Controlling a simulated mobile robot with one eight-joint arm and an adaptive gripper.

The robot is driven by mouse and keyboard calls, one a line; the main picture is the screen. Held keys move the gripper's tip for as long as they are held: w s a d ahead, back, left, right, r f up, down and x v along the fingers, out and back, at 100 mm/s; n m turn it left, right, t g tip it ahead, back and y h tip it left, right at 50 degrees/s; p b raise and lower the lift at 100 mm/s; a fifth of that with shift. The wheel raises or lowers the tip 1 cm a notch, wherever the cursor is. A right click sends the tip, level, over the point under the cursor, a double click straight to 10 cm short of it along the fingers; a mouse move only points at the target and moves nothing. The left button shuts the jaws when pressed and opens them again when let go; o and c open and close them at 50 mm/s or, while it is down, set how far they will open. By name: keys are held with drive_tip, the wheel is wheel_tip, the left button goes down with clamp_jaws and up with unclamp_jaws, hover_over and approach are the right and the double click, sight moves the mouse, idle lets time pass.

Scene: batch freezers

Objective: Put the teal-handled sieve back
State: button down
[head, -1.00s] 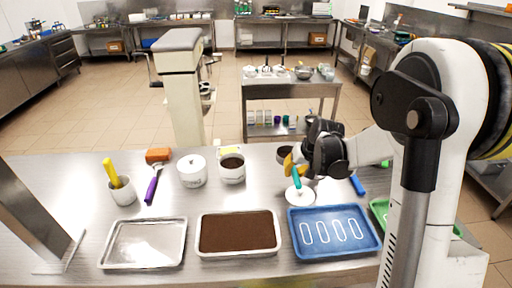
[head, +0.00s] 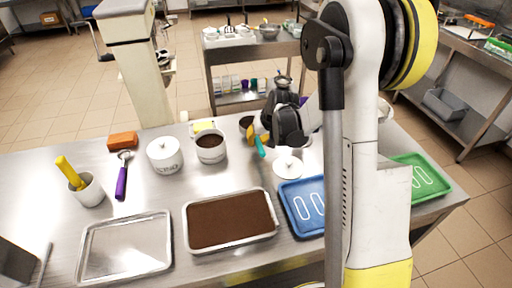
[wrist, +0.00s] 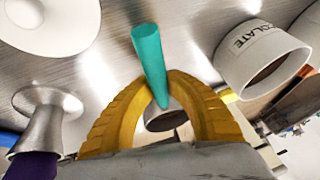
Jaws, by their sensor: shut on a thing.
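The teal handle of the sieve (head: 260,146) shows below my gripper (head: 255,137), above the steel table and left of a white round lid. In the wrist view the teal handle (wrist: 149,55) stands up between the two yellow fingers of my gripper (wrist: 162,95), which are shut on it. A dark round shape with a pale rim shows behind the fingers; I cannot tell whether it is the sieve's bowl or a separate cup.
On the table (head: 140,200) are a white lidded pot (head: 164,156), a brown-filled "CHOCOLATE" cup (head: 211,149), a tray of brown powder (head: 230,219), a blue tray (head: 291,204), an empty tray (head: 125,248) and a green tray (head: 427,178). A wheeled cart (head: 255,48) stands behind.

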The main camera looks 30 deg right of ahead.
drive_tip(key=shift+f, duration=1.15)
drive_tip(key=shift+b, duration=0.3)
drive_tip(key=shift+f, duration=0.25)
drive_tip(key=c, duration=1.4)
unclamp_jaws()
drive_tip(key=shift+r, duration=0.1)
